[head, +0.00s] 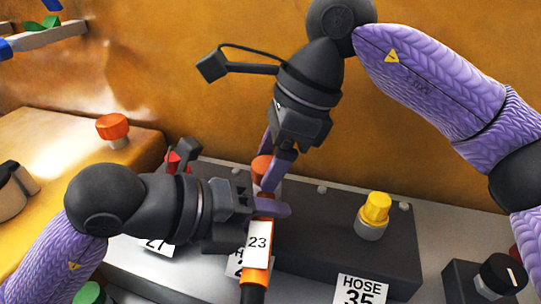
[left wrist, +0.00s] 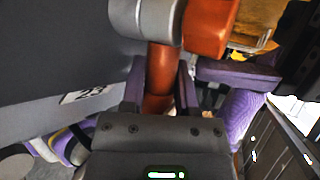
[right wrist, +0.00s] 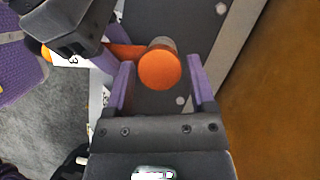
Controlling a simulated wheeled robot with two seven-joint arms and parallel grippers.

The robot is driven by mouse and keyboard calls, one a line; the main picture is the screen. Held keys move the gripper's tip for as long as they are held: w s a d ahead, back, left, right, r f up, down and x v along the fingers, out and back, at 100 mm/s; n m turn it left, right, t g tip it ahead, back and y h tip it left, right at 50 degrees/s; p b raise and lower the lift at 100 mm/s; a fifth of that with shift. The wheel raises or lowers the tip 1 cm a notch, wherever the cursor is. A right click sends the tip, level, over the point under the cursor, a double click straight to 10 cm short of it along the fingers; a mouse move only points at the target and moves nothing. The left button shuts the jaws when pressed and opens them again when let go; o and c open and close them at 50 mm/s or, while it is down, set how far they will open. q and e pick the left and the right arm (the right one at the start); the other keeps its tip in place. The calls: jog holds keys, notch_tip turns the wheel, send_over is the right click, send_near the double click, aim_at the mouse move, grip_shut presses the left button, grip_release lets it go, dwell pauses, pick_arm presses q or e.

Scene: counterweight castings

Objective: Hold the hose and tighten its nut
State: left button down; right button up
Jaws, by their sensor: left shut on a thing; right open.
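The orange hose (head: 262,275) carries a white label reading 23 (head: 258,243) and runs down to a black lower end. My left gripper (head: 264,205) is shut on the hose; the left wrist view shows the orange hose (left wrist: 160,72) between its fingers, beside a grey fitting (left wrist: 145,15). The orange nut (head: 262,166) is mostly hidden by my right gripper (head: 270,178) in the head view. In the right wrist view the round nut (right wrist: 160,70) lies between the open fingers, near their tips, with visible gaps on both sides.
A yellow nut (head: 376,205) stands on the dark block (head: 335,235), above a label reading HOSE 35 (head: 362,290). A red fitting (head: 180,160) stands behind my left arm. An orange knob (head: 112,127) and a black knob (head: 500,272) are farther out. The brown wall (head: 440,130) is behind.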

grip_shut()
dwell(0.3)
jog(key=shift+m, duration=0.4)
jog(key=m+t, duration=0.2)
jog(key=m, duration=0.2)
jog(key=shift+m, duration=0.4)
jog(key=m+t+h, duration=0.1)
jog(key=m, duration=0.2)
jog(key=m+t+h, duration=0.1)
jog(key=m, duration=0.2)
jog(key=shift+s+a, duration=0.1)
jog(key=shift+s, duration=0.05)
jog(key=m+h, duration=0.1)
jog(key=m, duration=0.2)
jog(key=m+t+h, duration=0.1)
jog(key=m, duration=0.1)
jog(key=shift+m, duration=0.4)
jog(key=m+h, duration=0.2)
jog(key=m, duration=0.3)
jog(key=shift+a+m, duration=0.15)
jog(key=shift+m, duration=0.45)
